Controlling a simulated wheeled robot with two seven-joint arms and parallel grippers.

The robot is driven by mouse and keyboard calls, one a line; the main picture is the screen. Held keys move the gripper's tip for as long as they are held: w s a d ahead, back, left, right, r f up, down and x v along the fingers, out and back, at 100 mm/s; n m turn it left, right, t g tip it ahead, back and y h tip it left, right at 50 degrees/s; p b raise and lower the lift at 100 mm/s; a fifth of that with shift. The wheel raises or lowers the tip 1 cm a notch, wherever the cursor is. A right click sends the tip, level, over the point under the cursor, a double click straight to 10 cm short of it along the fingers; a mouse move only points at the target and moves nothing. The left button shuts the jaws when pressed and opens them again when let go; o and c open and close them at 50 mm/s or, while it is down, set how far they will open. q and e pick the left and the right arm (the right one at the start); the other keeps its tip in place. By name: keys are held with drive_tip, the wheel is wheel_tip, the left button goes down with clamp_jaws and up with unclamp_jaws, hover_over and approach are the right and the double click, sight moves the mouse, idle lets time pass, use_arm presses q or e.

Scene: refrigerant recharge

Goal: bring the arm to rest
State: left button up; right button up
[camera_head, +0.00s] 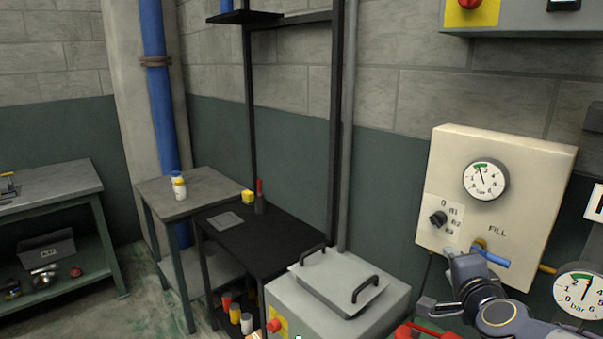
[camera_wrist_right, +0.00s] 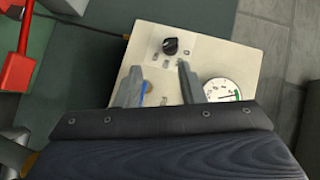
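My right gripper (camera_head: 436,278) is in front of the lower part of the cream fill panel (camera_head: 525,165). Its two fingers stand apart with nothing held between them; the wrist view also shows the open gripper (camera_wrist_right: 158,80) over the panel (camera_wrist_right: 225,50). The blue valve handle (camera_head: 492,259) is on the panel below the word FILL, just beyond my right gripper. Part of the handle (camera_wrist_right: 146,88) shows near one finger in the wrist view; I cannot tell whether they touch. My left gripper is not in view.
A round gauge (camera_head: 485,180) and black selector knob (camera_head: 438,218) are on the panel. A grey lidded machine (camera_head: 330,300) stands left of my right arm. A red part (camera_head: 420,332) lies below it. A black table (camera_head: 290,232) and grey benches are farther left.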

drive_tip(key=s+a+f+n+g+y, duration=0.2)
drive_tip(key=s+a+f+n+g, duration=0.1)
drive_tip(key=s, duration=0.6)
drive_tip(key=s+a+f+n+g+y, duration=0.2)
drive_tip(key=s+a+f+n+g, duration=0.1)
drive_tip(key=s+f+n, duration=0.2)
drive_tip(key=s+a+f+n+g+y, duration=0.2)
drive_tip(key=s+f+n, duration=0.3)
drive_tip(key=s, duration=0.7)
drive_tip(key=shift+s+a+n+g, duration=0.3)
drive_tip(key=shift+a+n+g, duration=0.4)
drive_tip(key=shift+n, duration=0.4)
